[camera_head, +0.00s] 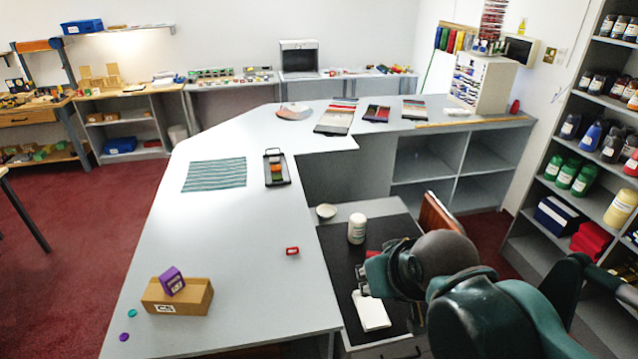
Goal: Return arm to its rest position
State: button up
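My arm (465,300), dark green with a grey rounded joint, comes in from the lower right and is folded low over the dark mat beside the counter. My gripper (364,275) is at its left end, above the mat and close to a white pad (371,311). Small red and pale parts show at the gripper's end. The fingers are small and partly hidden by the wrist, so I cannot tell whether they are open or shut. I see nothing clearly held.
A white jar (357,229) and a small bowl (326,211) stand near the gripper. The grey counter (230,240) carries a red tag (292,251), a cardboard box (178,297), a purple block (171,281) and a striped cloth (214,174). Shelves of bottles (590,150) stand right.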

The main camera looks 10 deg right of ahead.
notch_tip(320, 180, down, 10)
jog(key=b, duration=1)
jog(key=shift+f, duration=0.1)
dwell(0.6)
